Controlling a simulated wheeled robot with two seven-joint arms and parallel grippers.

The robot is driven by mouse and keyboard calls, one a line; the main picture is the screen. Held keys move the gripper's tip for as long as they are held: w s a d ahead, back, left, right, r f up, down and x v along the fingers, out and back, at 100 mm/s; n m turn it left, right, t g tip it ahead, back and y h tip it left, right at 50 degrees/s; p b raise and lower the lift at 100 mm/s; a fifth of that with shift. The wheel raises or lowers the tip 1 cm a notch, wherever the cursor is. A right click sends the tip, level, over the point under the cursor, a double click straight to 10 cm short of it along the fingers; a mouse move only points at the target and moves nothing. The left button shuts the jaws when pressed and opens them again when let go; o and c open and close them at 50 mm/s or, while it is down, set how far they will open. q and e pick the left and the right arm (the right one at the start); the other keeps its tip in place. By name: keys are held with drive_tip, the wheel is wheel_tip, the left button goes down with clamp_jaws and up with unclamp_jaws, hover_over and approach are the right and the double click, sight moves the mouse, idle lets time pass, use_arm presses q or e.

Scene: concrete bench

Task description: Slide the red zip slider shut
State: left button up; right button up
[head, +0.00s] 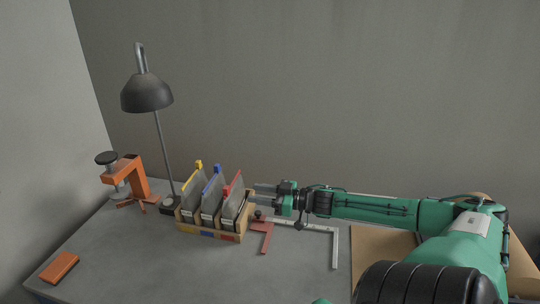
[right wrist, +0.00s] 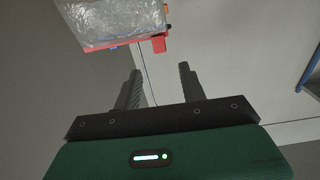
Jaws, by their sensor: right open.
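Three clear zip bags stand upright in a wooden rack (head: 213,234), edged yellow, blue and red. The red-edged bag (head: 231,207) is the rightmost, nearest my right gripper. Its red slider (head: 227,191) is small in the head view. In the right wrist view, the red slider (right wrist: 159,45) sits near the right end of the bag's red strip (right wrist: 115,45), just beyond my fingertips. My right gripper (head: 257,193) is open, with nothing between its fingers (right wrist: 160,72), beside the bag and apart from the slider. My left gripper is not in view.
The yellow slider (head: 198,164) and blue slider (head: 217,169) stand on the neighbouring bags. A black lamp (head: 147,95) and an orange clamp (head: 135,178) are behind left. A metal square (head: 335,248) lies right of the rack. An orange block (head: 59,267) lies front left.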

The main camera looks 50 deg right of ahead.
drive_tip(key=shift+v, duration=1.6)
